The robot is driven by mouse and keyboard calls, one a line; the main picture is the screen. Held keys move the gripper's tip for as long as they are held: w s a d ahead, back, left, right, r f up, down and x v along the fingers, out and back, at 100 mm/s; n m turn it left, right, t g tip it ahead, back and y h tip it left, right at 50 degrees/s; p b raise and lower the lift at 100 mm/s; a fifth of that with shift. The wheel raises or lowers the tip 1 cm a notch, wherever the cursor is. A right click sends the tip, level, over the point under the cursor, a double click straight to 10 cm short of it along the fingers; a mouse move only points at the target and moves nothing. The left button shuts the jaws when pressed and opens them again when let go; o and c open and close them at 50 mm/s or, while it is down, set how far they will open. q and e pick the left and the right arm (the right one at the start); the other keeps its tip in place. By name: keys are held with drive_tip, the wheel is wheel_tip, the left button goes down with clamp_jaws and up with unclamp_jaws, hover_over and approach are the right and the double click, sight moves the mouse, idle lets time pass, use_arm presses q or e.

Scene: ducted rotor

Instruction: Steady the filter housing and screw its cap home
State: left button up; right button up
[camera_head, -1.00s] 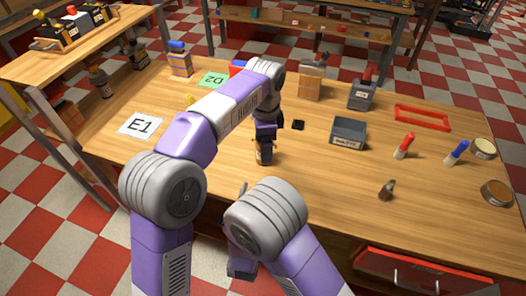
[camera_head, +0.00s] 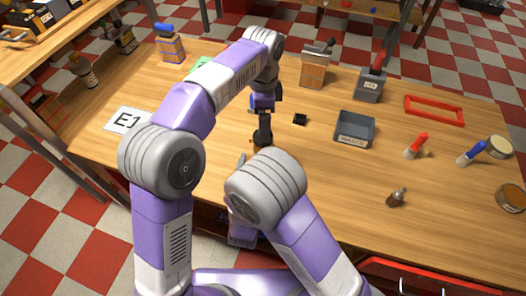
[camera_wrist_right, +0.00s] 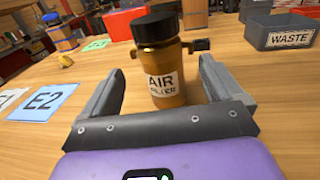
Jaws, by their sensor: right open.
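The filter housing, an amber bottle (camera_wrist_right: 165,80) labelled AIR FILTER, stands upright in the right wrist view. A black cap (camera_wrist_right: 156,27) is on its top; how far it is screwed down I cannot tell. My right gripper (camera_wrist_right: 172,88) is open, its fingers either side of the lower housing with gaps. In the head view my right elbow hides most of that gripper; one grey finger shows. My left arm arches over the table and its gripper (camera_head: 263,118) points down at the housing (camera_head: 262,141). Its fingers are too small and dark to read.
A grey WASTE bin (camera_head: 354,129) and a small black block (camera_head: 300,119) stand to the right. An E1 card (camera_head: 128,120) lies left.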

sight(263, 146)
drive_tip(key=w, duration=0.3)
drive_tip(key=w+d, duration=0.1)
drive_tip(key=w, duration=0.2)
drive_tip(key=shift+w+d, duration=0.15)
drive_tip(key=shift+w, duration=0.2)
clamp_jaws()
use_arm(q)
drive_tip(key=n, duration=0.6)
drive_tip(key=shift+f+n, duration=0.1)
drive_tip(key=shift+n, duration=0.3)
drive_tip(key=n, duration=2)
